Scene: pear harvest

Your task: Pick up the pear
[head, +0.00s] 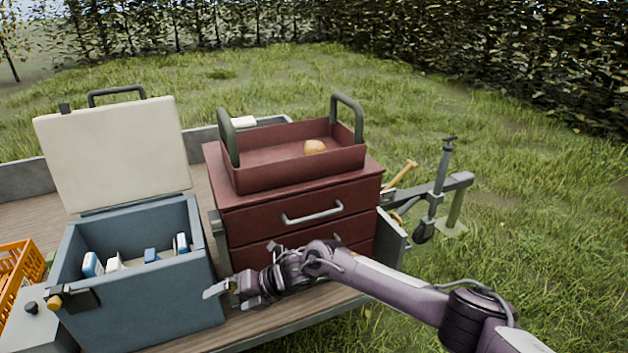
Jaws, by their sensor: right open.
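A small tan-orange rounded fruit, which looks like the pear (315,147), lies in a dark red open tray (300,173) with two upright green handles. The tray sits on top of a dark red drawer cabinet (300,198). My right gripper (217,290) is open, low in front of the cabinet and beside the blue cool box, well below and to the left of the pear. Nothing shows between its fingers. My left gripper is not in view.
A blue cool box (145,312) stands open at left, its pale lid (115,150) raised, with several small white and blue items inside. An orange crate (18,270) is at the far left. All stand on a wooden trailer bed (30,217). A trailer hitch (440,195) projects at right over grass.

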